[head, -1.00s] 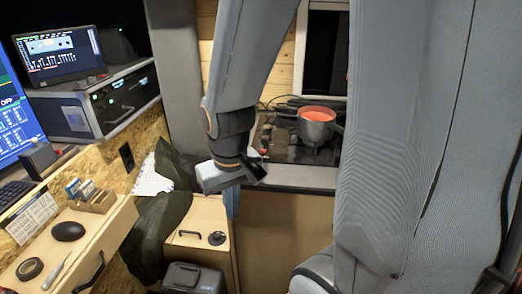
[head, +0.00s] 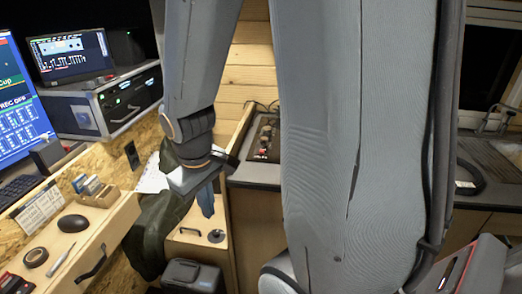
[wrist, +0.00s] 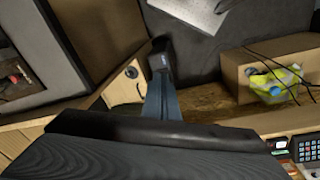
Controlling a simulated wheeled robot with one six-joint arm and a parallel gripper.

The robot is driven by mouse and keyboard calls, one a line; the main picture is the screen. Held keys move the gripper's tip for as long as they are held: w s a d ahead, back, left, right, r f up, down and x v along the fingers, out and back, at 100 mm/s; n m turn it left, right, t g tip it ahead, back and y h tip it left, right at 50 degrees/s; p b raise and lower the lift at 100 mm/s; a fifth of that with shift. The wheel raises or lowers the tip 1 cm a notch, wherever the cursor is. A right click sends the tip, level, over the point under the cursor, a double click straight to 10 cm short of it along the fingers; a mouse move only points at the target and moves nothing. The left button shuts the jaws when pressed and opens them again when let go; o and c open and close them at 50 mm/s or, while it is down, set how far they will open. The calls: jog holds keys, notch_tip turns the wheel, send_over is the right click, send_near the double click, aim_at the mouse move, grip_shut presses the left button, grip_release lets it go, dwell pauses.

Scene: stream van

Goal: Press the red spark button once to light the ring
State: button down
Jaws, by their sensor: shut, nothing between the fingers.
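The hob (head: 264,140) is set in the grey counter behind my arm, and my arm hides most of it. Small knobs show on its visible strip; I cannot tell clearly which is the red spark button. The hob's edge also shows at the left of the wrist view (wrist: 14,82), with small reddish parts. The ring is hidden. My gripper (head: 207,203) is shut and empty. It points down in front of the counter, left of and below the hob, touching nothing that I can see. Its blue-grey fingers (wrist: 159,72) also show in the wrist view.
A wooden drawer unit (head: 187,243) stands below my gripper, with a dark bag (head: 150,235) to its left. A desk with a mouse (head: 73,223) and screens is at left. A box (wrist: 240,75) with a yellow item lies right in the wrist view.

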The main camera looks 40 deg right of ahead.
jog(key=w+d+r+n+h+p, duration=0.2)
jog(key=w+d+n, duration=0.1)
jog(key=d+n, duration=0.45)
jog(key=w+d+r+n+h+p, duration=0.2)
jog(key=w+d+n, duration=0.1)
jog(key=d+n, duration=0.45)
notch_tip(320, 180, up, 6)
jog(key=n+t+h+p, duration=0.2)
jog(key=n+h+p, duration=0.15)
jog(key=n, duration=0.95)
send_over(262, 151)
jog(key=a+b, duration=0.1)
jog(key=shift+f, duration=0.15)
jog(key=shift+f, duration=0.1)
notch_tip(262, 151, down, 9)
jog(key=b, duration=0.9)
jog(key=shift+r, duration=0.2)
jog(key=shift+f, duration=0.1)
jog(key=shift+f, duration=0.35)
